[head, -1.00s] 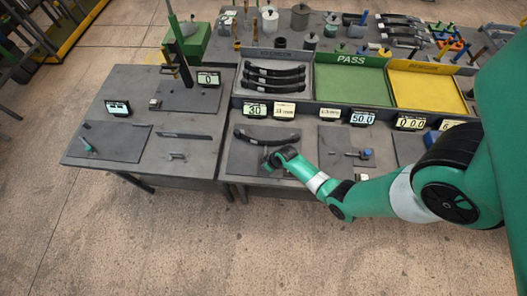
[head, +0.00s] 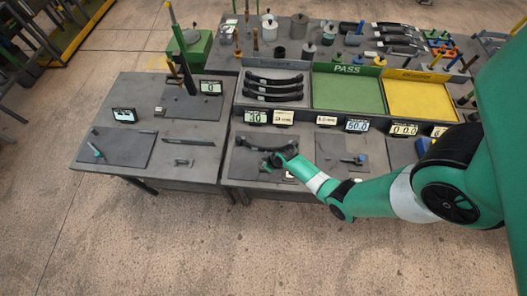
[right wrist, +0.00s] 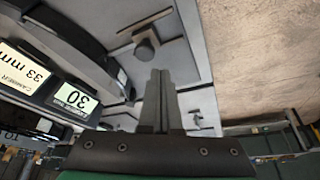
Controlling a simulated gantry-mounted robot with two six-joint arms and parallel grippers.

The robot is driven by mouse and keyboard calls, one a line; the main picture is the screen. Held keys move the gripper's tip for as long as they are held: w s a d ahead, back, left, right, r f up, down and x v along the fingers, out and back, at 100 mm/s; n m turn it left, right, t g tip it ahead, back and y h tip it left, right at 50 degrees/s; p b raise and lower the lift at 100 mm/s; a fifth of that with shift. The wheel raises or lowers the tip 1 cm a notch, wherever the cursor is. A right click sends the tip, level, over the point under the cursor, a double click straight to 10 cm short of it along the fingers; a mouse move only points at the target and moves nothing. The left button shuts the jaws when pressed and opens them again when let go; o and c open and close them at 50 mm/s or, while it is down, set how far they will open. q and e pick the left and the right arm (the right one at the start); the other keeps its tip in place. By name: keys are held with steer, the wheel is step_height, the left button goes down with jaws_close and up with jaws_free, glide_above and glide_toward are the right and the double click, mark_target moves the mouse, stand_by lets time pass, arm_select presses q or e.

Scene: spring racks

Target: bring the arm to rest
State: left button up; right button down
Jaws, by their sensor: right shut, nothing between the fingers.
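My right arm reaches in from the right in the head view. Its gripper (head: 268,164) is over the front part of the right table, beside a black curved bar (head: 262,144) on a dark mat. In the right wrist view the two fingers (right wrist: 159,88) are together with nothing between them. The black bar (right wrist: 75,40) also shows there, to the left of the fingers. A dark round knob on a small fixture (right wrist: 145,48) lies just beyond the fingertips. My left gripper is not in view.
Displays (head: 255,117) line the shelf behind the mat. A tray with several black bars (head: 240,92), a green PASS tray (head: 348,92) and a yellow tray (head: 420,100) stand behind. A left table (head: 150,100) holds a press and tools. Floor in front is clear.

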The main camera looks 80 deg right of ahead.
steer(key=shift+r, duration=0.25)
stand_by(0.3)
